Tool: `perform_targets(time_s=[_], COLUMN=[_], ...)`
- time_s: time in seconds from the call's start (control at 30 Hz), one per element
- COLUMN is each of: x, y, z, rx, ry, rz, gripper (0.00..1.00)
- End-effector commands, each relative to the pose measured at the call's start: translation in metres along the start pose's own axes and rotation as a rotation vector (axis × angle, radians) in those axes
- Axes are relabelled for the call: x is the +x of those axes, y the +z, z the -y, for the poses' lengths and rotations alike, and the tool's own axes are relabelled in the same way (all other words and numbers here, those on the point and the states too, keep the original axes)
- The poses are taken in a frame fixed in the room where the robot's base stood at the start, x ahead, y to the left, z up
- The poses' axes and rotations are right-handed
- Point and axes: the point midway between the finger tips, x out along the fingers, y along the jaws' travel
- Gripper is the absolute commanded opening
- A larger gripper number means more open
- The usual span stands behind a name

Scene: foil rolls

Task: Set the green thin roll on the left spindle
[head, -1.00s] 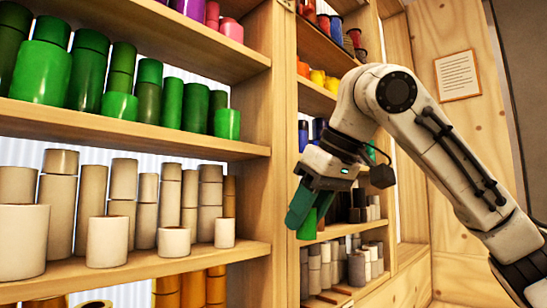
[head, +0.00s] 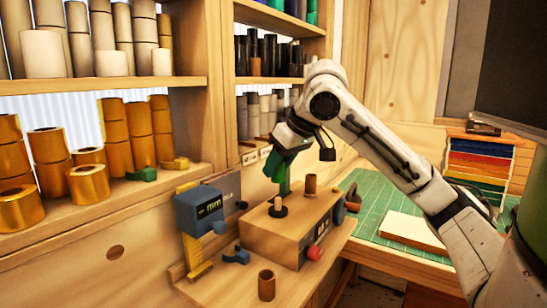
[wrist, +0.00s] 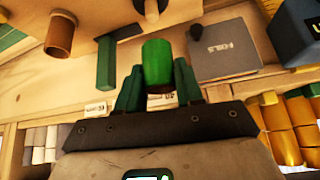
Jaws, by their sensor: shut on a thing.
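The green thin roll (head: 285,187) hangs upright in my gripper (head: 283,168), whose teal fingers are shut on it. In the wrist view the green roll (wrist: 158,62) stands out between the two fingers. The other spindle, to the right, carries or is covered by a brown tube (head: 311,184).
A blue-grey device with a display (head: 200,212) stands left of the box. A loose brown tube (head: 266,284) stands on the bench in front. A red knob (head: 313,253) sticks out of the box. Shelves with gold rolls (head: 88,183) are at the left; a green mat (head: 375,205) is right.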

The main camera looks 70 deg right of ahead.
Motion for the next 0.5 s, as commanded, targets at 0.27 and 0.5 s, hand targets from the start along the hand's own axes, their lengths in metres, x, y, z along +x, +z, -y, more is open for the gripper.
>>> perform_targets(time_s=[0.27, 0.5], x=[0.010, 0.019], y=[0.006, 0.012], z=[0.000, 0.000], rx=[0.000, 0.001], ry=[0.000, 0.001], rz=[0.000, 0.000], gripper=[0.08, 0.08])
